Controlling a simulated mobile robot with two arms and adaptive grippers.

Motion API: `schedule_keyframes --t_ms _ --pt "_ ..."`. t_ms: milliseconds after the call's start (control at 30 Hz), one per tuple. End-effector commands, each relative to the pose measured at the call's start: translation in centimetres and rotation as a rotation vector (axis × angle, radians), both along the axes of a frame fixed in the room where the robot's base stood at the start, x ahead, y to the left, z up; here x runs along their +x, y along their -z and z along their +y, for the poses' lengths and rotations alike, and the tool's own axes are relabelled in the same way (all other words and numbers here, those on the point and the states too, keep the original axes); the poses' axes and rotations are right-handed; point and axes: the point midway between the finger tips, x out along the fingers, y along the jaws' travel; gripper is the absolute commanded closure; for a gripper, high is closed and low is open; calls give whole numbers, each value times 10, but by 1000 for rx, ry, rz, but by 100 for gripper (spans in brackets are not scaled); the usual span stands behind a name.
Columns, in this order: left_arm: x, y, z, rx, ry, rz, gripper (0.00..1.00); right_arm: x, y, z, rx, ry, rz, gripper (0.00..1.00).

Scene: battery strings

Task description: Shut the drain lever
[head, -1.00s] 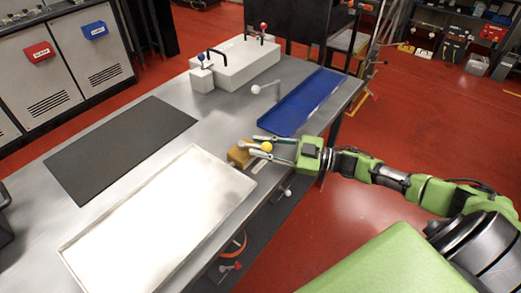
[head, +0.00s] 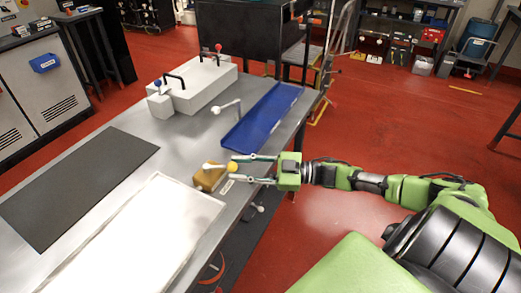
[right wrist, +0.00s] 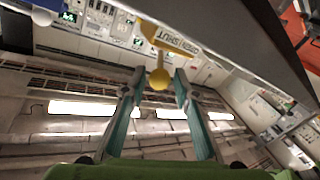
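The drain lever, with a yellow ball knob (head: 232,166), sticks out from a brass-coloured block (head: 208,178) at the right edge of the steel bench. My right gripper (head: 231,169) is open. Its two fingertips (right wrist: 160,75) lie on either side of the ball, with gaps showing. Which marking the lever points to is unclear. My left gripper is out of view.
A white tray (head: 180,190) and a dark mat (head: 85,180) lie on the bench. A blue tray (head: 262,115), a white-knobbed lever (head: 217,110) and a white box (head: 208,85) with handles stand farther back. Another white knob (head: 260,208) sits below the bench edge. Red floor is open at right.

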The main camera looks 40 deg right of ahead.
Motion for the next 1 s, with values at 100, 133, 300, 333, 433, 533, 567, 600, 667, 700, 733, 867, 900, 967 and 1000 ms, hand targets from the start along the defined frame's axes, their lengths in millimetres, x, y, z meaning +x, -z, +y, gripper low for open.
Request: schedule_keyframes --t_ms 100,133,300,333,433,533,567,600,667,700,733,867,900,967,1000 --pt "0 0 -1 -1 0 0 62 -19 2 -20 -3 1 6 72" --pt "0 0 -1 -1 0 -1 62 -24 2 -24 -4 1 7 72" --pt "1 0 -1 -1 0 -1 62 -43 1 -44 -3 1 4 72" --pt "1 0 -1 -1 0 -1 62 -46 1 -46 -2 1 4 72" --pt "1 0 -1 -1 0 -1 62 -52 1 -53 -2 0 3 72" --pt "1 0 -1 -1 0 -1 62 -55 0 -56 1 0 1 72" --pt "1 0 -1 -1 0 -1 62 -56 0 -56 1 0 1 72" --pt "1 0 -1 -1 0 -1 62 -56 0 -57 0 1 0 72" --pt "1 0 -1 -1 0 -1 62 -56 0 -57 0 1 0 72" --pt "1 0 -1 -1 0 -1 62 -56 0 -57 0 1 0 72" --pt "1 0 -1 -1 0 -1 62 -56 0 -57 0 1 0 72" --pt "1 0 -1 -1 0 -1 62 -56 0 -56 -1 0 -1 85" --pt "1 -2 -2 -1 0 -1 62 -57 0 -54 -6 -1 -5 96" --pt "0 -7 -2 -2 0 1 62 -61 1 -46 -27 -4 -23 100" --pt "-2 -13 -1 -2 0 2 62 -65 1 -36 -51 -6 -45 100"
